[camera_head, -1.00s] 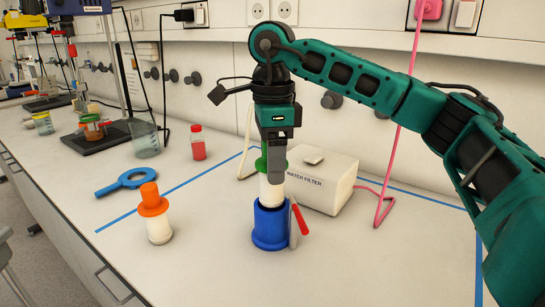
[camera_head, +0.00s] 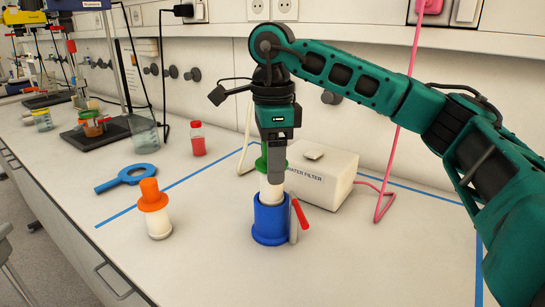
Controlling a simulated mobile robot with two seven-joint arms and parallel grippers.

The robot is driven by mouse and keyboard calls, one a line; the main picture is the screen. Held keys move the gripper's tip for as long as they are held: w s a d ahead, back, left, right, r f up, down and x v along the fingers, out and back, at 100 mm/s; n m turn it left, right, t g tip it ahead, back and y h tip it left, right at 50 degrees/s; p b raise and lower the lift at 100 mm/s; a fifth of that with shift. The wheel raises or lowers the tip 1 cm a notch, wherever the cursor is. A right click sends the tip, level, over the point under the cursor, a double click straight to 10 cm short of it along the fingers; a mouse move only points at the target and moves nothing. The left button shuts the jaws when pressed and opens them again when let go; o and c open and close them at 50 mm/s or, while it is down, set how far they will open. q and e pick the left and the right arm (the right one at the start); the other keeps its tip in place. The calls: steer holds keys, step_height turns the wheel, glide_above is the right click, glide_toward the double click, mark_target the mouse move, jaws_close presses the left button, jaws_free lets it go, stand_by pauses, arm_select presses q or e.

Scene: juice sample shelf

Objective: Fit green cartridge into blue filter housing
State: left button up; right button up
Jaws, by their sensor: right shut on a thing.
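The green cartridge has a green top (camera_head: 262,164) and a white body (camera_head: 269,194). It is upright, and its lower part is hidden inside the blue filter housing (camera_head: 270,224), which stands on the bench. A short length of white body shows above the housing's rim. My right gripper (camera_head: 275,172) points straight down above the housing and is shut on the cartridge's green top, partly covering it. My left gripper is not in view.
A white water filter box (camera_head: 325,182) stands close behind the housing. A red-handled tool (camera_head: 301,215) is right beside the housing. An orange-topped cartridge (camera_head: 155,205), blue ring wrench (camera_head: 127,178) and red bottle (camera_head: 197,140) are to the left. Bench front right is clear.

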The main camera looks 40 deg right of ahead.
mark_target(273, 187)
steer(key=shift+f+b, duration=1.65)
steer(key=shift+f, duration=1.25)
stand_by(0.4)
steer(key=shift+r+p, duration=0.3)
steer(key=shift+p, duration=0.1)
steer(key=shift+r+p, duration=2.55)
steer(key=shift+r, duration=0.6)
steer(key=shift+f+b, duration=1.2)
steer(key=shift+f, duration=0.9)
